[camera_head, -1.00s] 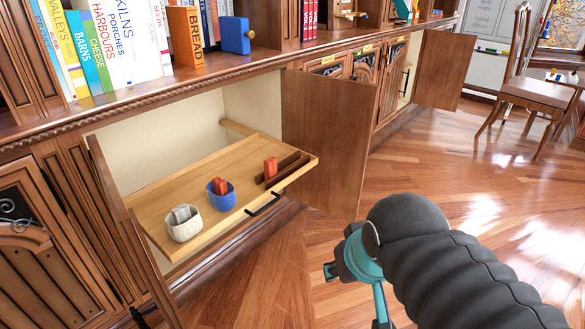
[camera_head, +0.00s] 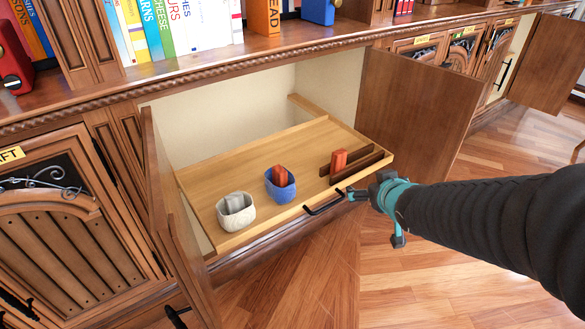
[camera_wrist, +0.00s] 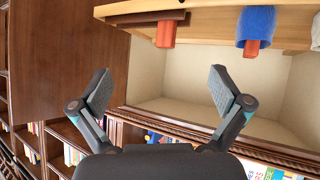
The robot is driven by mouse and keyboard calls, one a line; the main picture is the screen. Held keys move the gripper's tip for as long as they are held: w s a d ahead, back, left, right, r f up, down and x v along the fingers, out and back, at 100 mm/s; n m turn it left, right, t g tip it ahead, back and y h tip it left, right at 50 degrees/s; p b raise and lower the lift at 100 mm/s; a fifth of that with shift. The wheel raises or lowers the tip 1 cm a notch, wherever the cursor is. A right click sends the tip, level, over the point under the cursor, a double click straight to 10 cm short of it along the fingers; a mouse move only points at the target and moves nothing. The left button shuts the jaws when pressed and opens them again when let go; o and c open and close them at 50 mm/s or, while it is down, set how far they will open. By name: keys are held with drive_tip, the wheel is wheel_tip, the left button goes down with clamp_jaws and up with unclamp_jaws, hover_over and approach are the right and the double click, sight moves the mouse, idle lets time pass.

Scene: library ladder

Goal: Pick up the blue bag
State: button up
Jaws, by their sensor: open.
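The blue bag (camera_head: 279,187) stands on the pulled-out wooden shelf (camera_head: 240,158), with a red-orange block (camera_head: 279,174) sticking out of its top. It also shows upside down at the top of the wrist view (camera_wrist: 256,24). A white bag (camera_head: 236,213) with a grey block in it stands to its left. My gripper (camera_head: 372,190) is at the shelf's front edge, right of the blue bag and apart from it. In the wrist view my gripper (camera_wrist: 158,88) has its two fingers spread wide, with nothing between them.
A dark wooden holder (camera_head: 360,165) with a red-orange block stands on the shelf's right side. A black handle (camera_head: 324,204) juts from the shelf front. Open cabinet doors flank the shelf, left (camera_head: 172,215) and right (camera_head: 415,105). Floor in front is clear.

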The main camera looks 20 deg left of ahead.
drive_tip(key=w+a+f+n+y, duration=0.1)
drive_tip(key=a+f+n+y, duration=0.2)
drive_tip(key=a, duration=0.5)
drive_tip(key=n+g+y, duration=0.1)
drive_tip(key=g+y, duration=0.1)
drive_tip(key=y, duration=0.2)
approach(284, 184)
drive_tip(key=x, duration=0.6)
drive_tip(key=shift+f+b, duration=0.3)
drive_tip(key=shift+f, duration=0.05)
drive_tip(key=shift+r+x, duration=0.15)
drive_tip(key=shift+x, duration=1.4)
drive_tip(key=shift+r+x, duration=0.15)
drive_tip(key=shift+x, duration=1.4)
drive_tip(key=shift+w, duration=0.15)
drive_tip(key=shift+c, duration=0.3)
drive_tip(key=c, duration=1)
